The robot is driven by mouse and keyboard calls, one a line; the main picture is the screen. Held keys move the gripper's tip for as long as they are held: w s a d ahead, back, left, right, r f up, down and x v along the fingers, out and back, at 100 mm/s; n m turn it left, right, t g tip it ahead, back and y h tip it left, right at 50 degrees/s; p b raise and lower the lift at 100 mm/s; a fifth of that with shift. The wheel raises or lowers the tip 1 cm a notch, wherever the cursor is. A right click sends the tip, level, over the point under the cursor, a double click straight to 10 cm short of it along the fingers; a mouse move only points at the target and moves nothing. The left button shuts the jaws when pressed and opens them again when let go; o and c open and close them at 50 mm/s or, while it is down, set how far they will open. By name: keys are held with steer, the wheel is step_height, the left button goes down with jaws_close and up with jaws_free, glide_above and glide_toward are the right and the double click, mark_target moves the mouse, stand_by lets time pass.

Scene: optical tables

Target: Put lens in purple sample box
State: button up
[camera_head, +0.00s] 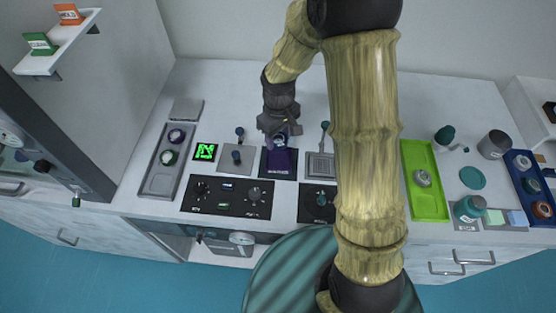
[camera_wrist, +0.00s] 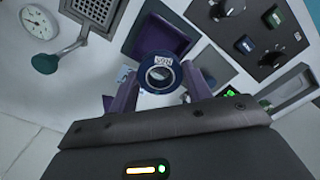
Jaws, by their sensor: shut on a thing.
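The purple sample box (camera_head: 279,163) sits on the table in the middle, open at the top. It also shows in the wrist view (camera_wrist: 178,40), just beyond the lens. The lens (camera_wrist: 160,72) is a round piece with a dark blue rim and a white label; in the head view (camera_head: 280,141) it is small and partly hidden. My gripper (camera_head: 279,135) is shut on the lens, its two fingers on either side of the rim in the wrist view (camera_wrist: 159,88). The lens overlaps the box's edge in view; its exact height over the box is hard to tell.
Left of the box are a grey plate with a knob (camera_head: 236,158), a green-lit display (camera_head: 205,152) and a grey tray with round parts (camera_head: 158,180). Right is a grated plate (camera_head: 320,168). Black control panels (camera_head: 228,196) lie in front. A green tray (camera_head: 424,205) is farther right.

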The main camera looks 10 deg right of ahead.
glide_above(279, 161)
steer(key=shift+s+f+p, duration=0.15)
steer(key=shift+f+p, duration=0.15)
steer(key=shift+f, duration=2.45)
steer(key=shift+f+p, duration=0.35)
steer(key=shift+f, duration=1.7)
steer(key=shift+f, duration=0.2)
steer(key=o, duration=0.7)
steer(key=shift+r, duration=0.1)
steer(key=shift+r, duration=0.1)
step_height(279, 161, up, 12)
steer(key=shift+b, duration=0.9)
